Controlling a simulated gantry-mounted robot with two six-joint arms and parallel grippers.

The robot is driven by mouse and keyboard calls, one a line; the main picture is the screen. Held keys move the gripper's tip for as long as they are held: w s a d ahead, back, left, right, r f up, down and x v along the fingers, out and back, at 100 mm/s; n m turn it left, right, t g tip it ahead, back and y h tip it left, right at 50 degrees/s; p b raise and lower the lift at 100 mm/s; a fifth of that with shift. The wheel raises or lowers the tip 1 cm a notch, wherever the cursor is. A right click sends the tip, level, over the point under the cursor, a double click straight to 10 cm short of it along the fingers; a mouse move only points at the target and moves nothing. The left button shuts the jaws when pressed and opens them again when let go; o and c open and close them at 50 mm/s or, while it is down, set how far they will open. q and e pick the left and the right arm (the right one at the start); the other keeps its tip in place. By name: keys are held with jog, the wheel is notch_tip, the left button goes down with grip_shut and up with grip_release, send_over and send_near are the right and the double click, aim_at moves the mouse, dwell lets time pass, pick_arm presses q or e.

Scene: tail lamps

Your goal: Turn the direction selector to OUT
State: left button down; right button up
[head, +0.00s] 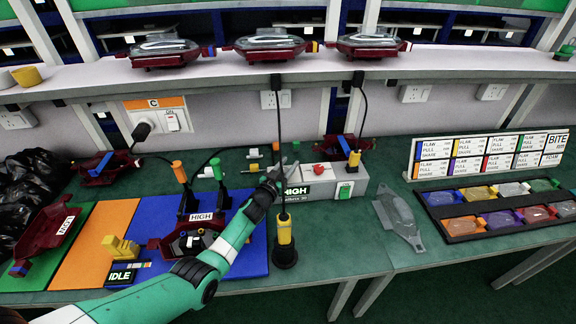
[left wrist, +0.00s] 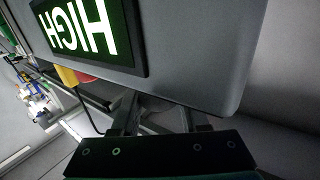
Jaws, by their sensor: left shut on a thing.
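A light grey control box (head: 322,180) stands on the bench, with a HIGH display (head: 297,191), a red knob (head: 319,169) on top and a green switch (head: 345,190) on its front. The box also fills the top of the left wrist view (left wrist: 205,45), its HIGH display (left wrist: 90,32) upside down. My left gripper (head: 274,173) is at the box's left end, its fingers (left wrist: 160,118) close under the box in the wrist view. It is shut on a small grey part, mostly hidden. I cannot read any direction marking or tell the selector's position. My right gripper is not in view.
A yellow-handled tool (head: 285,232) stands in a black holder beside my left arm. A dark red lamp housing (head: 190,241) lies on the blue mat (head: 255,262).

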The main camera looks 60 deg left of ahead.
pick_arm(q)
jog(key=shift+r+m+t+h+p, duration=0.15)
jog(key=shift+m+t+h+p, duration=0.45)
jog(key=shift+p, duration=0.6)
jog(key=shift+h, duration=0.4)
jog(key=shift+w+d+m+h, duration=0.1)
jog(key=shift+m+h, duration=0.4)
jog(key=shift+d+f+m+t+h, duration=0.1)
jog(key=shift+f+m+t+h, duration=0.15)
jog(key=shift+t+h, duration=0.2)
jog(key=h+b, duration=0.1)
jog(key=m+h+b, duration=0.2)
jog(key=shift+w+d+f+m+t+h, duration=0.1)
jog(key=shift+d+m+t+h, duration=0.15)
jog(key=shift+d+t+h, duration=0.1)
jog(key=shift+d+r+m+h+b, duration=0.1)
jog(key=shift+r+m+h+b, duration=0.1)
jog(key=shift+m+h+b, duration=0.35)
jog(key=shift+c, duration=2.1)
grip_release()
